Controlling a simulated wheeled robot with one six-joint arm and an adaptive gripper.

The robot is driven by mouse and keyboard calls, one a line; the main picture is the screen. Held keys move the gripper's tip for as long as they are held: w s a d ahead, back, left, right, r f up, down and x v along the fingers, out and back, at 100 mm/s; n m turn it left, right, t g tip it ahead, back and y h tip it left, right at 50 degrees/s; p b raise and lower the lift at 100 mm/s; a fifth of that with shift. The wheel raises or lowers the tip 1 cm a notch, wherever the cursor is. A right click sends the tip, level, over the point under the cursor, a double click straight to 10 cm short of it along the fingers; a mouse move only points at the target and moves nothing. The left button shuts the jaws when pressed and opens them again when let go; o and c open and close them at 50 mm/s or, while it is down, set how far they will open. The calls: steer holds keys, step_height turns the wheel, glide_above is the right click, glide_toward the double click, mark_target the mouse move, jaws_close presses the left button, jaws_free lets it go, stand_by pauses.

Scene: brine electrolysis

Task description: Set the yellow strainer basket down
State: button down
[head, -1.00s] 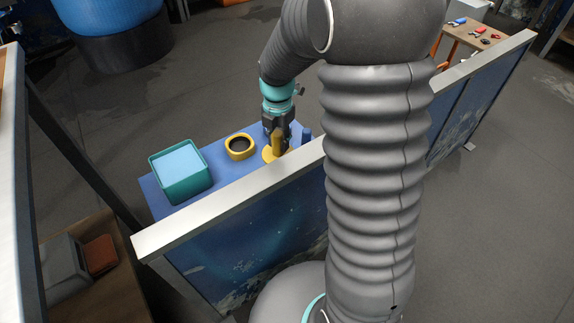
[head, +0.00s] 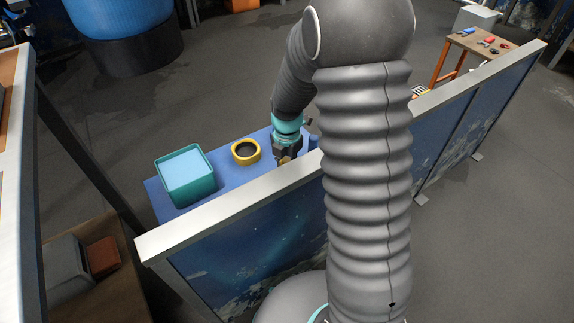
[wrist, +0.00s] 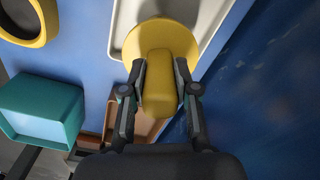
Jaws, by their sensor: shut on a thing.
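The yellow strainer basket (wrist: 162,35) shows in the wrist view as a round yellow rim with a thick yellow handle. My gripper (wrist: 159,72) is shut on that handle, one finger on each side. The rim lies over a whitish tray (wrist: 120,30) on the blue table top; I cannot tell whether it touches. In the head view my gripper (head: 287,157) is low over the table behind the pale rail, and only a trace of yellow shows there.
A yellow ring with a dark middle (head: 246,152) stands left of my gripper on the blue table (head: 222,172). A teal bin (head: 188,188) with a light blue inside is further left. The pale rail (head: 215,215) runs along the near edge. A blue upright piece (head: 313,142) is close on the right.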

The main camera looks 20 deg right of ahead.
steer(key=c, duration=0.9)
jaws_free()
steer(key=shift+f, duration=0.1)
